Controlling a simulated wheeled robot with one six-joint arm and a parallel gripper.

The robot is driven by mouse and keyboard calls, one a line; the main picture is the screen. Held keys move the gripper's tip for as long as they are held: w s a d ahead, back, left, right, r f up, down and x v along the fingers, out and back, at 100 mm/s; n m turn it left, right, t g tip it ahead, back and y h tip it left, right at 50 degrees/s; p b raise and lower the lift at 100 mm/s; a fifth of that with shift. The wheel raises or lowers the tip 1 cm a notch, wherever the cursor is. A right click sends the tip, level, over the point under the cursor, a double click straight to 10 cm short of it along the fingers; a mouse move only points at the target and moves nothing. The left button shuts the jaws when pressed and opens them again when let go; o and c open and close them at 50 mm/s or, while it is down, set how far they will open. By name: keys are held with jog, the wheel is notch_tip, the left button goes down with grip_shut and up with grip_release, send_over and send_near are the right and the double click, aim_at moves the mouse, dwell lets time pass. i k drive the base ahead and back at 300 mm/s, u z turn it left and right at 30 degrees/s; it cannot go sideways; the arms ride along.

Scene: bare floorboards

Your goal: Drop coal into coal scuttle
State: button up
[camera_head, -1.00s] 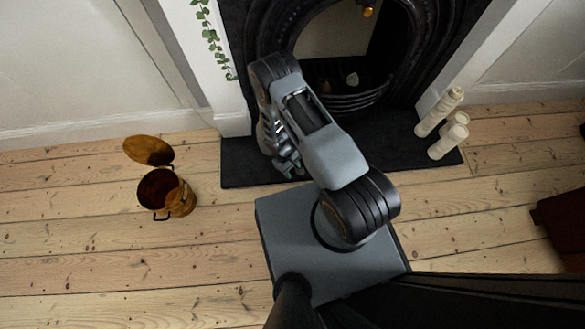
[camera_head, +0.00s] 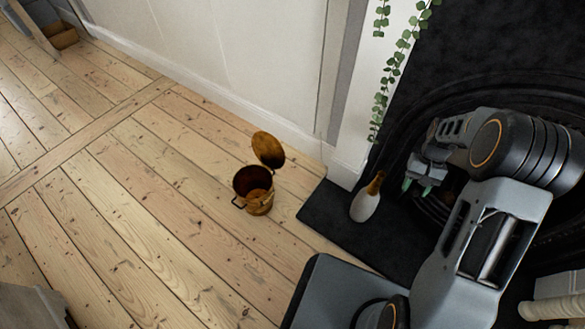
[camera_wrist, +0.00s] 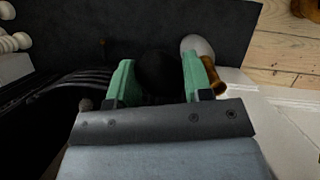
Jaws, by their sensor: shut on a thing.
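The coal scuttle (camera_head: 244,181) is a round brass-brown bucket on the floorboards, left of the hearth in the head view. Its lid (camera_head: 268,149) stands open and its dark inside shows. My gripper (camera_head: 418,187) is in front of the fireplace, to the right of the scuttle and well apart from it. In the wrist view, the green fingers are shut on a dark, roundish lump of coal (camera_wrist: 157,72). The coal is hard to make out in the head view. A brown piece at the top right corner of the wrist view may be the scuttle (camera_wrist: 306,9).
A white object with a brown handle (camera_head: 365,205) stands on the dark hearth (camera_head: 325,213) between gripper and scuttle. Ivy (camera_head: 392,75) hangs by the surround. The floor left of the scuttle is clear.

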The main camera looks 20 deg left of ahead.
aim_at(261, 195)
jog(key=u, duration=0.5)
jog(key=k, duration=0.65)
jog(key=u, duration=0.85)
jog(key=k, duration=0.6)
jog(key=u, duration=1.05)
jog(key=i, duration=1.35)
jog(key=z, duration=0.55)
jog(key=i, duration=1.15)
jog(key=z, duration=0.75)
